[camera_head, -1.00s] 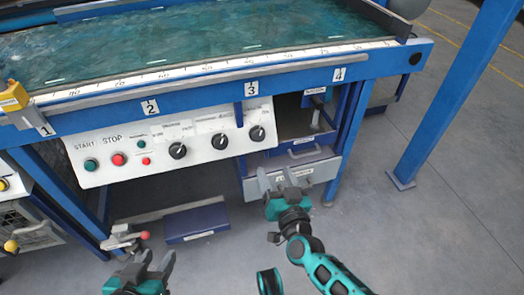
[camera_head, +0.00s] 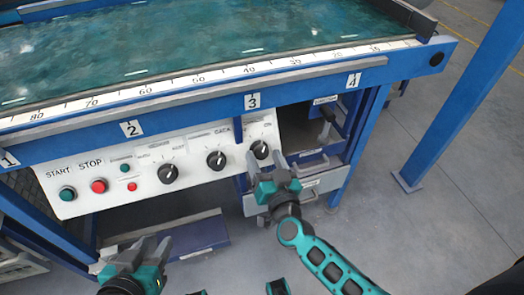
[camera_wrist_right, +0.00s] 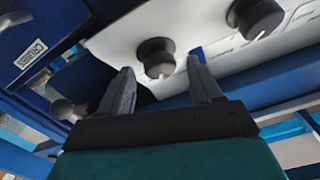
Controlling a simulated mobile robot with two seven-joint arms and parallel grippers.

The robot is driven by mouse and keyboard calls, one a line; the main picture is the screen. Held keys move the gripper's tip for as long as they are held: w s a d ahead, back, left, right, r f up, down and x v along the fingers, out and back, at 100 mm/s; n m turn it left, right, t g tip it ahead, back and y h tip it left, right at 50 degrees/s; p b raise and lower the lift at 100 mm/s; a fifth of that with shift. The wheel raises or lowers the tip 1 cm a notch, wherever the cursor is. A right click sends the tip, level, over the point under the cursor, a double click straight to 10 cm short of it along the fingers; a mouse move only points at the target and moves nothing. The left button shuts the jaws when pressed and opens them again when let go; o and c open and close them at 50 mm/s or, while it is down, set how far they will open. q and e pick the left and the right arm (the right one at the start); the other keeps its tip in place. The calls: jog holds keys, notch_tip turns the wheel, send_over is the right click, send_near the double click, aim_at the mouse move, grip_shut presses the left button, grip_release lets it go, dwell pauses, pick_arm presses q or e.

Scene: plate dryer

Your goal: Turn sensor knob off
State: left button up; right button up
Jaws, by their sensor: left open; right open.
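The white control panel (camera_head: 135,178) carries three black rotary knobs: a left one (camera_head: 168,174), a middle one (camera_head: 216,160) and a right one (camera_head: 260,150). Their labels are too small to read, so I cannot tell which is the sensor knob. My right gripper (camera_head: 266,166) is open just below and in front of the right knob. In the right wrist view the right knob (camera_wrist_right: 157,57) shows between the open fingertips (camera_wrist_right: 160,72), with no clear contact; another knob (camera_wrist_right: 255,17) is at the upper right. My left gripper (camera_head: 138,256) is open, low and left, away from the panel.
A green START button (camera_head: 67,193) and red STOP button (camera_head: 98,186) are on the panel's left. The blue table edge (camera_head: 200,118) overhangs the knobs.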

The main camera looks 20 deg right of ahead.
jog(key=shift+w, duration=0.15)
jog(key=c, duration=1)
